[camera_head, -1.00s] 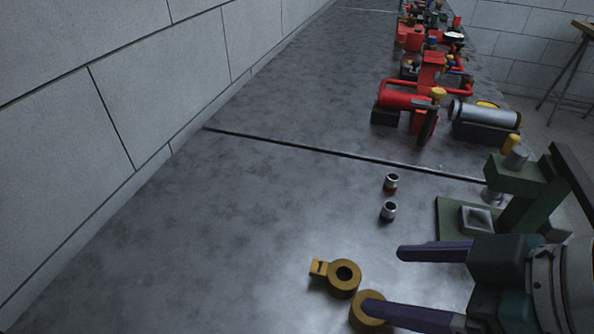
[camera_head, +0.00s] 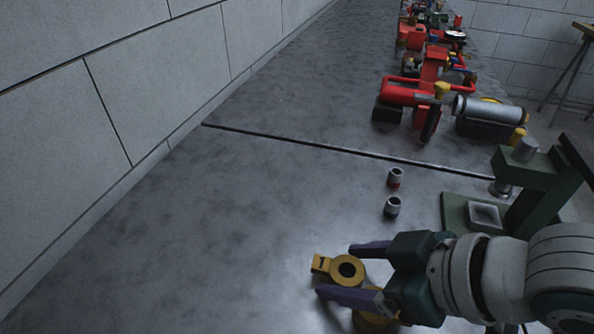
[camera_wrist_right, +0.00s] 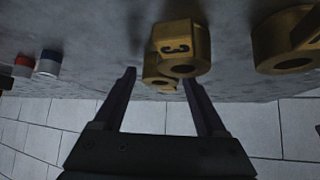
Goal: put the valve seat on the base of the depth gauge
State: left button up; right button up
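The brass ring with a marked tab (camera_head: 347,269), which I take for the valve seat, lies on the bench at lower middle. In the right wrist view the marked brass part (camera_wrist_right: 182,48) shows a 3 and lies just beyond and between the fingertips. My right gripper (camera_head: 336,270) is open, its fingers apart around the ring in the head view; I see no grip on it. The depth gauge appears to be the green stand (camera_head: 539,195) at right, with a flat green base (camera_head: 455,212) bearing a grey square seat. My left gripper is not in view.
A second brass ring (camera_wrist_right: 288,42) lies close by, partly hidden under my right gripper in the head view. Red pump parts (camera_head: 412,92) fill the back right. The bench's left is clear.

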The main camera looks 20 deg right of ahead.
grip_shut()
dwell(0.4)
